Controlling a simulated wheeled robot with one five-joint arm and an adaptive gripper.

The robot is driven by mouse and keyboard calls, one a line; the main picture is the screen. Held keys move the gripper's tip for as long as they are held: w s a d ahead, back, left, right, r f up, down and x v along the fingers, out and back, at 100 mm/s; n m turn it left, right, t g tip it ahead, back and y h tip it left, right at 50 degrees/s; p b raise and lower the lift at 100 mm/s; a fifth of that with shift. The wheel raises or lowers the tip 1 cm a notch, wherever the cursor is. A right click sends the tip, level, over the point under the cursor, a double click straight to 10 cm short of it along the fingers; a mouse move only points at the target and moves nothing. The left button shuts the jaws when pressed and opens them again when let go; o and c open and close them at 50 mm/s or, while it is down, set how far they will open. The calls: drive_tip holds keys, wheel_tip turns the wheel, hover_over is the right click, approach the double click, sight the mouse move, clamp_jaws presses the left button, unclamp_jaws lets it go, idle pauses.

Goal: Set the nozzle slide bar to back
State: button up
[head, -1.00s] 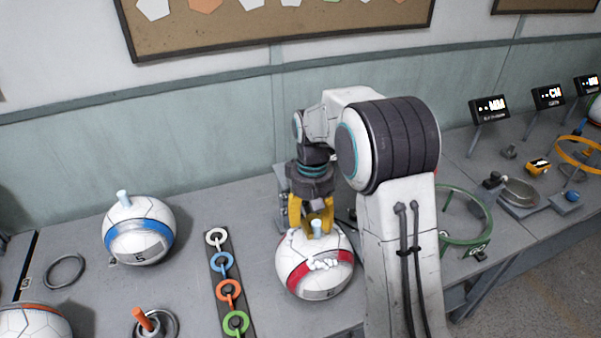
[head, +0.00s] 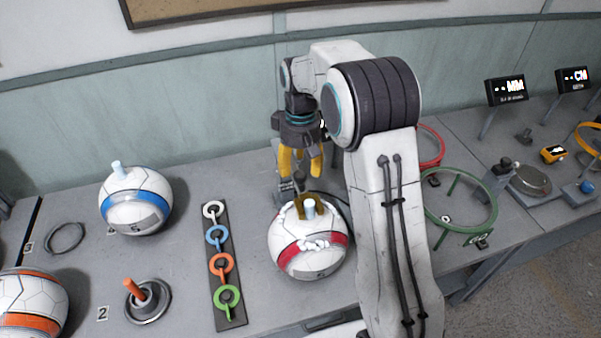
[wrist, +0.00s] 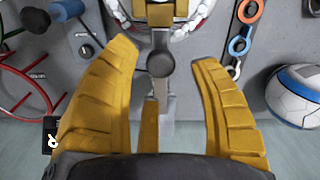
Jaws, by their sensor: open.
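What looks like the nozzle slide bar is a grey bar with a round dark knob (wrist: 160,65). In the wrist view it runs up and down the picture between my gripper's (wrist: 165,56) two yellow fingers, which are spread apart on either side without visible contact. The red-banded ball (head: 308,258) sits at the bar's front end, with a pale blue nozzle and a gold-brown bracket (head: 310,207) on top. In the head view my gripper (head: 301,172) points down behind the ball, near the bar's end; the bar is partly hidden there.
A blue-banded ball (head: 136,200) and a strip of coloured rings (head: 222,262) lie left. My arm covers the bench right of the ball; beyond it stand a green hoop (head: 459,222) and a red hoop (head: 430,145). The wall is close behind.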

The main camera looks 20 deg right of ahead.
sight(301, 175)
drive_tip(key=shift+f, duration=1.6)
drive_tip(key=shift+f, duration=0.1)
clamp_jaws()
